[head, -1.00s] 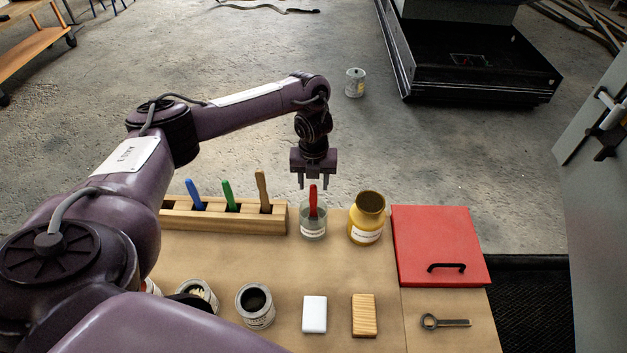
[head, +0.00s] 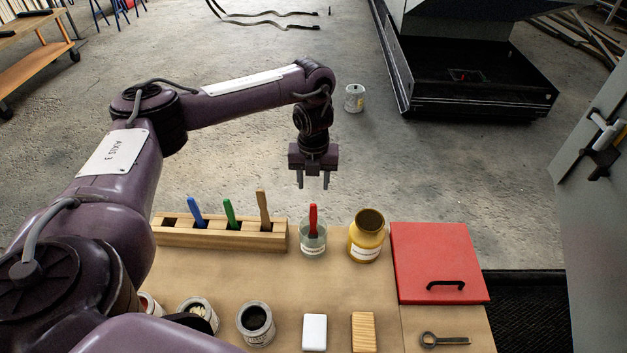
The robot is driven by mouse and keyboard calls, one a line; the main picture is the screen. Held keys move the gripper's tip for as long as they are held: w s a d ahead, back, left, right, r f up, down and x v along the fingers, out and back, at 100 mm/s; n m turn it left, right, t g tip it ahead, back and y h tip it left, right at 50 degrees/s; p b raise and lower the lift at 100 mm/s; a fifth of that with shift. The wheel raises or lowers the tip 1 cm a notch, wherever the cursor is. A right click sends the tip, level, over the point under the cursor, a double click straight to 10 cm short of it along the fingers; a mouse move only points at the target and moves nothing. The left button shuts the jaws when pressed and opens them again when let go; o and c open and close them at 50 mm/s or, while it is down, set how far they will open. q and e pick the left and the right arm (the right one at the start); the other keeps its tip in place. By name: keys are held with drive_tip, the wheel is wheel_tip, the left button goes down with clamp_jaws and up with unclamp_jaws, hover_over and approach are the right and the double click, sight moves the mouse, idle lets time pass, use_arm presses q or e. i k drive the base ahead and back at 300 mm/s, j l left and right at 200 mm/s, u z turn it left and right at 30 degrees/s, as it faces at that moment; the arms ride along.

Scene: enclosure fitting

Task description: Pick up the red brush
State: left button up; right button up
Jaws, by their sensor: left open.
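The red brush (head: 313,219) stands upright in a clear glass jar (head: 312,243) with a white label, near the back edge of the table. Its red handle sticks up above the rim; its lower end is inside the jar. My left gripper (head: 313,182) points down above the handle, open and empty, with its fingertips a little higher than the handle top in the picture. My right gripper is not in view.
A wooden rack (head: 215,238) with blue, green and tan handles stands left of the jar. A yellow jar (head: 366,240) stands close on its right. A red panel (head: 432,255) lies further right. Grey cans (head: 256,325), a white block (head: 314,332) and a wooden block (head: 362,332) are in front.

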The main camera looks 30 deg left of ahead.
sight(313, 227)
drive_tip(key=k, duration=1.5)
